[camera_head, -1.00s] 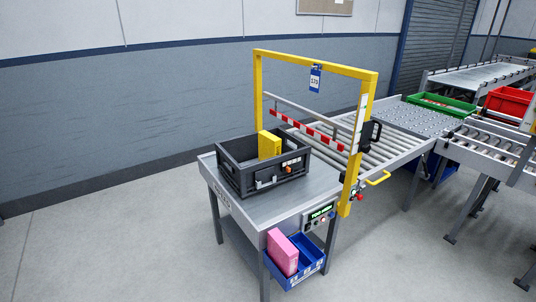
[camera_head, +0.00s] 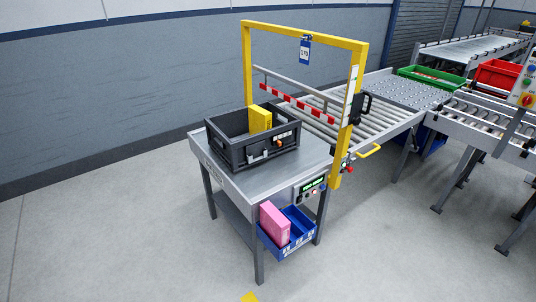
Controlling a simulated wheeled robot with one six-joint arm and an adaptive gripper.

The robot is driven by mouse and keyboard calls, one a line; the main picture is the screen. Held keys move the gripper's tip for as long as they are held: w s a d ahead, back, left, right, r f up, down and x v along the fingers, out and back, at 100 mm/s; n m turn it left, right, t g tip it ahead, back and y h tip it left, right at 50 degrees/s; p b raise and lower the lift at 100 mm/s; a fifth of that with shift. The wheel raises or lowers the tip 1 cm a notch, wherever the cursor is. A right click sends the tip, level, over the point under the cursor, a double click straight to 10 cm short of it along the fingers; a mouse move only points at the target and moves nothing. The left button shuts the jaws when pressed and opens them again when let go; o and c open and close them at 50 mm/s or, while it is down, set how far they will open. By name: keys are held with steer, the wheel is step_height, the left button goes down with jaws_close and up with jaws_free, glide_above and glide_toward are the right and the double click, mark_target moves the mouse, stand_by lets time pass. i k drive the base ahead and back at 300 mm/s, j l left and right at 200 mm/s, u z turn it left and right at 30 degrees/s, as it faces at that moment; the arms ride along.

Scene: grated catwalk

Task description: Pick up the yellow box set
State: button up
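The yellow box set (camera_head: 260,119) stands upright inside a dark grey crate (camera_head: 251,156), toward the crate's far side. Its lower part is hidden by the crate walls. The crate rests on a metal table (camera_head: 228,181) at the near end of a roller conveyor. My gripper is not in view.
A yellow gate frame (camera_head: 305,32) spans the conveyor (camera_head: 375,122) just behind the crate. A blue bin (camera_head: 286,241) with a pink box (camera_head: 274,224) hangs at the table's front. Green (camera_head: 437,79) and red (camera_head: 496,74) trays lie farther right. The floor at left is clear.

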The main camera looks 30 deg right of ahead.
mark_target(260, 119)
steer(key=l+u, duration=0.2)
steer(key=l, duration=0.7)
steer(key=l+u, duration=0.2)
steer(key=l, duration=0.75)
steer(key=l+u, duration=0.2)
steer(key=l, duration=0.7)
steer(key=k, duration=0.05)
